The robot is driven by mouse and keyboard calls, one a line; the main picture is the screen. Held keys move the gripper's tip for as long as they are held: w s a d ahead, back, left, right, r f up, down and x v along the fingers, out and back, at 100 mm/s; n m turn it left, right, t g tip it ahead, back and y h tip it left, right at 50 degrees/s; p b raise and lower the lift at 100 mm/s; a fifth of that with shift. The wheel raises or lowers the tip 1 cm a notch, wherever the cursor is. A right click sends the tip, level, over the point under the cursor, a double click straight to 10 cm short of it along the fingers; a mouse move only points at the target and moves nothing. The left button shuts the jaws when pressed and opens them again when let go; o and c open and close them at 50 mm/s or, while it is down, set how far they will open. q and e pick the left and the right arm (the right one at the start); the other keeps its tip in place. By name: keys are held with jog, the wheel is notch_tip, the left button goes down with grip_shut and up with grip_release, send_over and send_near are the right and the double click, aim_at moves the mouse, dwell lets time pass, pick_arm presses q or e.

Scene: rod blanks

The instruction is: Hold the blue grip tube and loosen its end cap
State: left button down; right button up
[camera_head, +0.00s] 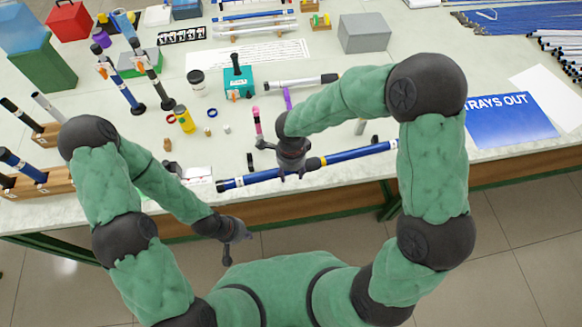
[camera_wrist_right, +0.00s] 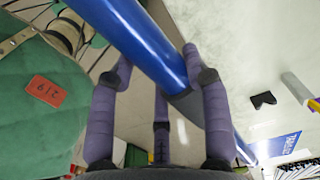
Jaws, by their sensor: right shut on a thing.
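My right gripper (camera_head: 291,163) is shut around the tube left of the yellow band. In the right wrist view the blue tube (camera_wrist_right: 150,45) passes between the purple-grey fingers (camera_wrist_right: 160,75), with a dark grey section beside them. My left gripper (camera_head: 237,236) is empty in front of the table edge, apart from the tube; its finger opening is unclear.
Small black notched supports (camera_head: 250,161) stand behind the tube, one also in the wrist view (camera_wrist_right: 263,99). A blue "TRAYS OUT" sheet (camera_head: 510,122) lies right.

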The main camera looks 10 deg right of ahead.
jog(key=shift+w+d+f+b, duration=0.45)
jog(key=shift+w+f+b, duration=1.35)
jog(key=shift+w, duration=0.3)
jog(key=shift+w+d+f+b, duration=0.4)
jog(key=shift+w+f+b, duration=1.45)
jog(key=shift+w, duration=0.3)
jog(key=shift+w+d+f+b, duration=0.45)
jog(key=shift+w+f+b, duration=1.2)
jog(key=shift+w+f, duration=0.35)
jog(key=shift+w+r, duration=0.1)
jog(key=shift+r, duration=0.05)
jog(key=shift+f+b, duration=0.35)
jog(key=shift+f, duration=0.05)
jog(key=shift+r, duration=0.65)
